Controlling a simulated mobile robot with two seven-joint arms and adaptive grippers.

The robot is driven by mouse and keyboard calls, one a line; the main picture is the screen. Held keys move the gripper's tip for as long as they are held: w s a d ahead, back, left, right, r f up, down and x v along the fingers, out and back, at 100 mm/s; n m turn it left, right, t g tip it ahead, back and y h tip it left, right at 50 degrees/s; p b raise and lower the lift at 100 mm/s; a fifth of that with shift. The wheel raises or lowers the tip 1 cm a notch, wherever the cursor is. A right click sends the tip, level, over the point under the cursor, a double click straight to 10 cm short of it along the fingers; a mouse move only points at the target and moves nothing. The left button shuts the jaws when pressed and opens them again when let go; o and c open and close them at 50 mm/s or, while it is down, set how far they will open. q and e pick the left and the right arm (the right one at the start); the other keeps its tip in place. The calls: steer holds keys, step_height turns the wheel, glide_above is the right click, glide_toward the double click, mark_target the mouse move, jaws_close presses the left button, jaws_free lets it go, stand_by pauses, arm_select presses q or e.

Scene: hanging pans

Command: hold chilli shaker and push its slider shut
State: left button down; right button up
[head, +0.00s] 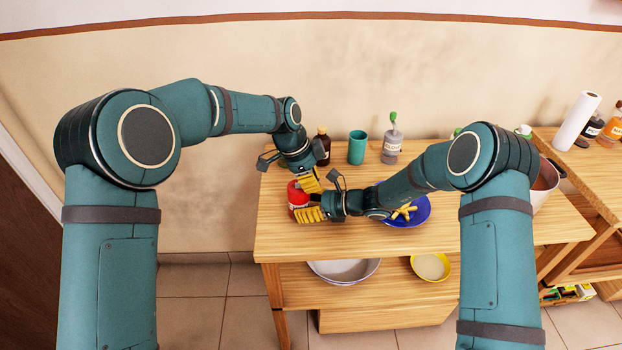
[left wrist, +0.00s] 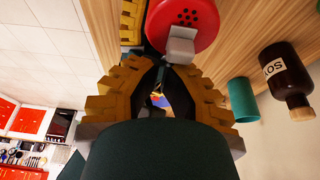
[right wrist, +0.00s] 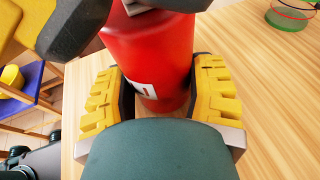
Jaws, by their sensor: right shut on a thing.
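The red chilli shaker (head: 296,194) stands upright at the table's left end. My right gripper (head: 308,214) is shut around its body; the right wrist view shows the red body (right wrist: 152,60) between the two yellow fingers (right wrist: 160,95). In the left wrist view, the red lid (left wrist: 190,18) shows several dark open holes, and a grey slider tab (left wrist: 181,46) sticks out past its rim. My left gripper (head: 309,181) is above and beside the lid, its fingers (left wrist: 162,62) drawn together close to the tab. I cannot tell whether they touch it.
A dark brown bottle (head: 322,144), a teal cup (head: 357,147) and a grey bottle with a green top (head: 392,145) stand at the back. A blue plate with yellow food (head: 420,215) lies right of the shaker, under my right arm. The front table top (head: 400,250) is clear.

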mark_target(289, 189)
arm_select(q)
steer(key=shift+a, duration=1.15)
steer(key=v, duration=1)
arm_select(e)
steer(key=o, duration=1.2)
